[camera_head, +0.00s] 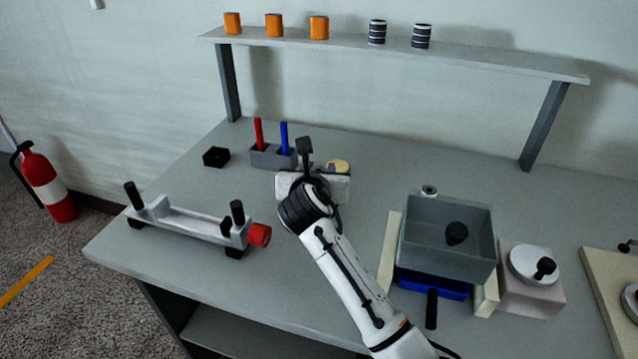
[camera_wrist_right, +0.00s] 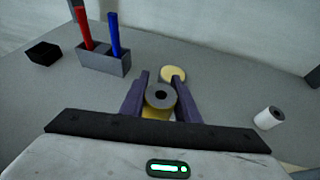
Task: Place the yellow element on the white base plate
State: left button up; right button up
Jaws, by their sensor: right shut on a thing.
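My right gripper (camera_wrist_right: 158,98) is shut on a short yellow cylinder (camera_wrist_right: 156,113) with a grey ring-shaped top and a dark hole. It is held between the two dark fingers, low over the grey table. A pale yellow disc (camera_wrist_right: 173,74) lies just beyond the fingertips. The disc also shows in the head view (camera_head: 338,165), partly hidden by my gripper; the held cylinder is hidden there. I cannot tell for sure which thing is the white base plate; a round white plate (camera_head: 525,263) with a black knob sits on a pale block at the right. My left gripper is not in view.
A grey holder (camera_head: 268,156) with red and blue rods and a small black box (camera_head: 216,157) stand left of my gripper. A white rail fixture (camera_head: 185,222) is front left. A grey bin (camera_head: 450,225) and white spool (camera_head: 429,190) are right. A shelf (camera_head: 460,57) spans the back.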

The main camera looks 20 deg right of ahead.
notch_tip(320, 180, down, 3)
jog(key=shift+f, duration=0.25)
jog(key=o, duration=1)
jog(key=shift+f, duration=0.15)
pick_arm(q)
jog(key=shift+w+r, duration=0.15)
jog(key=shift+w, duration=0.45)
pick_arm(e)
jog(key=shift+o, duration=0.2)
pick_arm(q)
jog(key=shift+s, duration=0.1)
